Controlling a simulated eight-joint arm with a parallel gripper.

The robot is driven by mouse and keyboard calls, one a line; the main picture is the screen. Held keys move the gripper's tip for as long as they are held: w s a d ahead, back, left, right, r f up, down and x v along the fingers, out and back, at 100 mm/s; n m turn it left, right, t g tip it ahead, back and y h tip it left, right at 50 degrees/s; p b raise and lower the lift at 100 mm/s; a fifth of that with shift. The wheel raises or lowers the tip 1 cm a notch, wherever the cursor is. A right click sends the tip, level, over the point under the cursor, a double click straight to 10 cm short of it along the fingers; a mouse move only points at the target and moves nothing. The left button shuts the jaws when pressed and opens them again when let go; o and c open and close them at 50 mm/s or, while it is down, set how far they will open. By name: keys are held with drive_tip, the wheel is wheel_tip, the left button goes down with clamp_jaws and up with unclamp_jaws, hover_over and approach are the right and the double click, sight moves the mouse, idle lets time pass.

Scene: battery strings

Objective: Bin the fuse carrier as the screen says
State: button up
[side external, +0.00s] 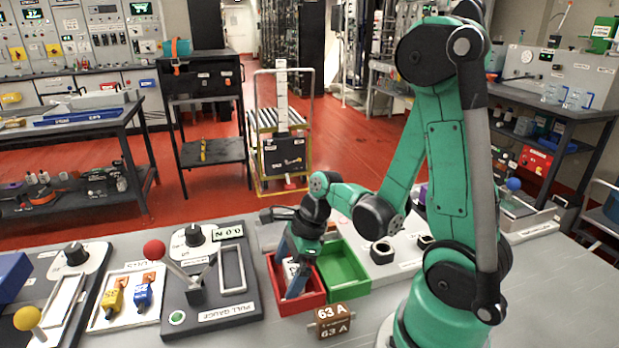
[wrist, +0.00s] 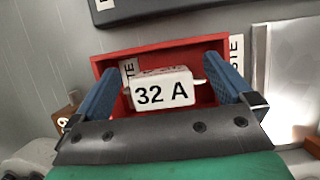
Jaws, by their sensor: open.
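The white fuse carrier (wrist: 162,93) marked "32 A" lies in the red bin (side external: 303,304), whose rim also shows in the wrist view (wrist: 160,51). In the side view only a small pale part of the carrier (side external: 291,268) shows behind my fingers. My gripper (side external: 291,287) reaches down into the red bin. Its blue fingers stand apart on either side of the carrier, with a gap at each end. A brown carrier (side external: 333,319) marked "63 A" stands on the bench in front of the bins. The pull gauge's small screen (side external: 229,233) reads about 0.0 N.
An empty green bin (side external: 343,268) adjoins the red one on the right. The pull gauge (side external: 212,290) with its red-knobbed lever (side external: 154,248) stands close on the left. Blue and yellow plugs (side external: 128,297) sit on a panel further left. The bench front is mostly clear.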

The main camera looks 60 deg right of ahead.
drive_tip(key=shift+r, duration=0.1)
drive_tip(key=shift+v, duration=2.65)
drive_tip(key=n, duration=0.2)
drive_tip(key=shift+w+a+r+n+h, duration=0.2)
drive_tip(key=shift+a+r+n+h, duration=0.1)
drive_tip(key=shift+n, duration=0.1)
drive_tip(key=w+a+r+n+t+h, duration=0.1)
drive_tip(key=a+r+n+t, duration=0.1)
drive_tip(key=n, duration=1)
drive_tip(key=w+a+r+n+t+h, duration=0.1)
drive_tip(key=a+r+n+t, duration=0.1)
drive_tip(key=n, duration=1)
wheel_tip(320, 180, up, 2)
drive_tip(key=shift+w+a+r+h, duration=0.15)
drive_tip(key=shift+w+a+h, duration=0.15)
drive_tip(key=shift+a, duration=0.2)
